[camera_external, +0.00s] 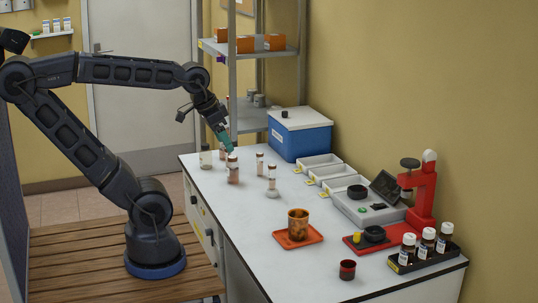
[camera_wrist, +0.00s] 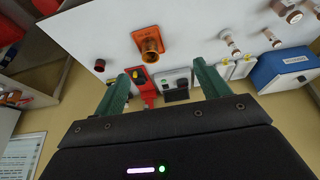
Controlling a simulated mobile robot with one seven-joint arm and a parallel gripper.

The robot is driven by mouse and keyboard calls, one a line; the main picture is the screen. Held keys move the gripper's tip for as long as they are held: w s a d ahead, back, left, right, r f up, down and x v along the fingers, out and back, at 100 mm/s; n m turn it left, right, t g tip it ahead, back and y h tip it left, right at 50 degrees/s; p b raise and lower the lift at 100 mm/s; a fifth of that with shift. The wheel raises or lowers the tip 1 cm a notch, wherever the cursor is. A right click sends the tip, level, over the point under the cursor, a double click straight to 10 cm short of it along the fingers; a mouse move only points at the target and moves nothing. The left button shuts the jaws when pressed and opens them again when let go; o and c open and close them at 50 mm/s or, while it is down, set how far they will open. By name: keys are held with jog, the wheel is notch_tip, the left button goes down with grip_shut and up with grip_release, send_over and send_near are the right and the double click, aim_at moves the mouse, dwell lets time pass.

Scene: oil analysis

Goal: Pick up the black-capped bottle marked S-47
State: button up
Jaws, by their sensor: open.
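Several small bottles stand upright on the white bench below and around my gripper (camera_external: 227,143). One clear bottle with a dark cap (camera_external: 205,157) stands at the far left edge. The others, such as the pinkish bottle (camera_external: 233,172) and the clear bottle (camera_external: 272,182), have brownish caps. No label can be read, so I cannot tell which is S-47. My gripper is open and empty, its green fingers apart in the wrist view (camera_wrist: 160,72). There, the bottles (camera_wrist: 231,42) lie at upper right, outside the finger gap. In the external view my gripper partly hides a bottle behind it.
A blue cooler (camera_external: 302,137) and white trays (camera_external: 318,162) line the wall side. An orange tray (camera_external: 286,240) with a rusty cup (camera_external: 298,222), a red instrument (camera_external: 424,195), a dark red jar (camera_external: 347,270) and white-capped bottles (camera_external: 427,243) stand nearer. A metal shelf (camera_external: 268,54) rises behind.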

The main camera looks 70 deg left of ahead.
jog(key=w+a+n+g, duration=0.1)
jog(key=w+a+n, duration=0.2)
jog(key=w+a, duration=0.45)
jog(key=w+a+n+g, duration=0.1)
jog(key=w+a+n, duration=0.3)
jog(key=a, duration=0.6)
jog(key=w+a+n+g, duration=0.1)
jog(key=w+a+n, duration=0.2)
jog(key=w+a, duration=0.4)
jog(key=n+g, duration=0.2)
jog(key=n, duration=0.7)
send_near(206, 151)
jog(key=shift+w+a+r, duration=0.1)
jog(key=shift+a, duration=0.3)
jog(key=shift+w+a+r, duration=0.1)
jog(key=shift+w+a, duration=0.05)
jog(key=shift+a, duration=0.25)
jog(key=shift+s+a+f, duration=0.2)
jog(key=shift+a+f, duration=0.05)
jog(key=shift+f, duration=0.2)
jog(key=shift+s+d+f, duration=0.1)
jog(key=shift+f, duration=2.45)
jog(key=shift+d+f, duration=0.1)
jog(key=shift+f, duration=2.45)
jog(key=c, duration=1.1)
